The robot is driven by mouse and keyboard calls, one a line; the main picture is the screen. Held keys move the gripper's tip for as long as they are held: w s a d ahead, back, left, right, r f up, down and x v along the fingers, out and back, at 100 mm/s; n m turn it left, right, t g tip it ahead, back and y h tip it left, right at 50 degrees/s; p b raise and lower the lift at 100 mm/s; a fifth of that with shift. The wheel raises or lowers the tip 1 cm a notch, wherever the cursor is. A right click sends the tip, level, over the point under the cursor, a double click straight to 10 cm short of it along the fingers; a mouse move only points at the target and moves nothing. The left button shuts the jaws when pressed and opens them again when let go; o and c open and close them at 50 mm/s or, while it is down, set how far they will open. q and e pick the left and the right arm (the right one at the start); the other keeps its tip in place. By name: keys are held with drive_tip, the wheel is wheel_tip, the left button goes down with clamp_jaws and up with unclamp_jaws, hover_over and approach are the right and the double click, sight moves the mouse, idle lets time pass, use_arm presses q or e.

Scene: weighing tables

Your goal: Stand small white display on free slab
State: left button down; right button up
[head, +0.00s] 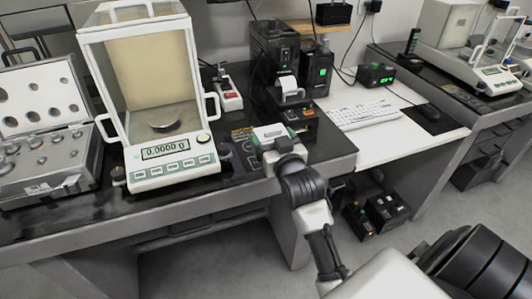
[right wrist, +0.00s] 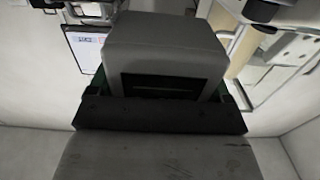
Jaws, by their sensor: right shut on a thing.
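My right gripper (head: 275,145) is over the front right part of the near dark table top. It is shut on a small whitish box, which I take to be the small white display (head: 269,133). In the right wrist view the display (right wrist: 165,45) fills the middle as a pale grey block with a dark slot on its near face. I cannot tell whether it touches the surface beneath. The dark slab surface (head: 240,140) beside it is partly hidden by the gripper. My left gripper is not in view.
A glass-sided balance (head: 160,165) reading 0.0000 g stands to the left, close to the gripper. A weight case (head: 45,165) is further left. A black printer-like device (head: 297,115) stands just behind. A keyboard (head: 365,114) lies on the white desk at right.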

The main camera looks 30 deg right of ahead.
drive_tip(key=shift+w+a+f, duration=0.1)
drive_tip(key=shift+w+f, duration=0.2)
drive_tip(key=shift+w, duration=0.25)
drive_tip(key=shift+w+a+f, duration=0.1)
drive_tip(key=shift+w+f, duration=0.2)
drive_tip(key=shift+w, duration=0.2)
drive_tip(key=shift+w+f, duration=0.1)
drive_tip(key=shift+f, duration=1.75)
drive_tip(key=shift+f, duration=0.2)
drive_tip(key=o, duration=1)
drive_tip(key=shift+f+b, duration=0.15)
drive_tip(key=shift+b, duration=0.35)
drive_tip(key=v, duration=1.1)
drive_tip(key=shift+r, duration=0.25)
drive_tip(key=shift+a+f, duration=0.1)
drive_tip(key=shift+a, duration=0.05)
